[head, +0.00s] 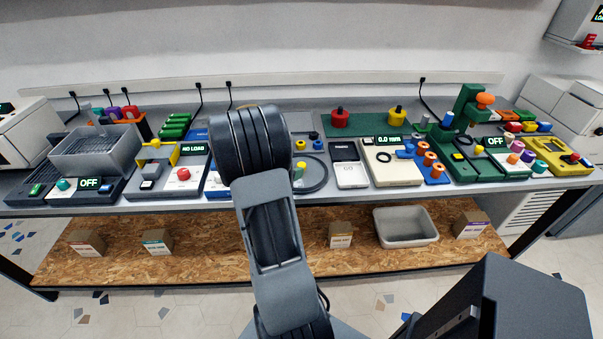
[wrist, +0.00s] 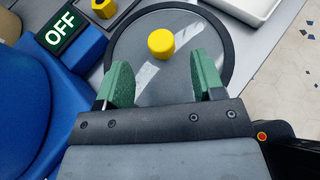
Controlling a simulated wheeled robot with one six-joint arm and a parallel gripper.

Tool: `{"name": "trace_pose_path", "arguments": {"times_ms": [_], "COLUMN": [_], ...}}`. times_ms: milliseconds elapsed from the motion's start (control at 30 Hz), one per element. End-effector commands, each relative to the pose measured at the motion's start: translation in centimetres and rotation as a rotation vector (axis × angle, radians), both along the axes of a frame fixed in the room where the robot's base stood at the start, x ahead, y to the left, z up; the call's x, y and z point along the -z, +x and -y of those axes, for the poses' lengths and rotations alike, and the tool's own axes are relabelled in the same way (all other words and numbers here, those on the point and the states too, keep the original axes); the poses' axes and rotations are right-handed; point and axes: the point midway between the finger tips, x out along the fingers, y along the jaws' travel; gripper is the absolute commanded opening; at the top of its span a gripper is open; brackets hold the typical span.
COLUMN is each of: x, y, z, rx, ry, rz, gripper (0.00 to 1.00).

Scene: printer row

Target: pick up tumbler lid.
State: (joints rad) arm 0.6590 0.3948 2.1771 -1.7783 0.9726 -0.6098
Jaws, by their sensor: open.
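The tumbler lid (wrist: 185,25) looks like a round, clear grey disc with a black rim and a yellow knob (wrist: 161,43) at its middle. It lies flat on the bench, beside a blue machine (wrist: 75,55) with an OFF display. My gripper (wrist: 163,85) is open, with its two green fingers over the near part of the disc, one on each side of the knob line. The knob is ahead of the fingertips, and nothing is between them. In the head view the lid's rim (head: 325,176) shows partly behind my arm, which hides the gripper.
A white device (wrist: 245,6) is at the upper right, near the bench edge. In the head view, many devices crowd the bench, and a grey bin (head: 405,238) is on the shelf below.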

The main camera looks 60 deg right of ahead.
Motion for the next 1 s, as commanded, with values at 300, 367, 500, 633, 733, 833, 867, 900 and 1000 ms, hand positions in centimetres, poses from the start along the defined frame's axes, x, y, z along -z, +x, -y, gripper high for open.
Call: {"name": "trace_pose_path", "arguments": {"times_ms": [300,367,500,633,733,833,867,900,1000], "x": [0.8,1.2,1.9,2.3,2.4,2.4,2.4,2.4,2.4], "y": [-0.4,-0.6,-0.9,-1.0,-1.0,-1.0,-1.0,-1.0,-1.0], "z": [2.0,2.8,4.4,5.3,5.6,5.6,5.6,5.6,5.6], "rx": [0.003,0.003,0.003,0.002,0.000,0.000,0.000,0.001,0.001], "ry": [0.000,0.001,0.001,0.000,0.001,0.000,0.000,0.000,0.000], "rz": [0.000,0.000,0.000,0.001,0.001,0.001,0.001,0.002,0.002], "gripper": [0.62,0.62,0.62,0.62,0.62,0.62,0.62,0.62,0.54]}}
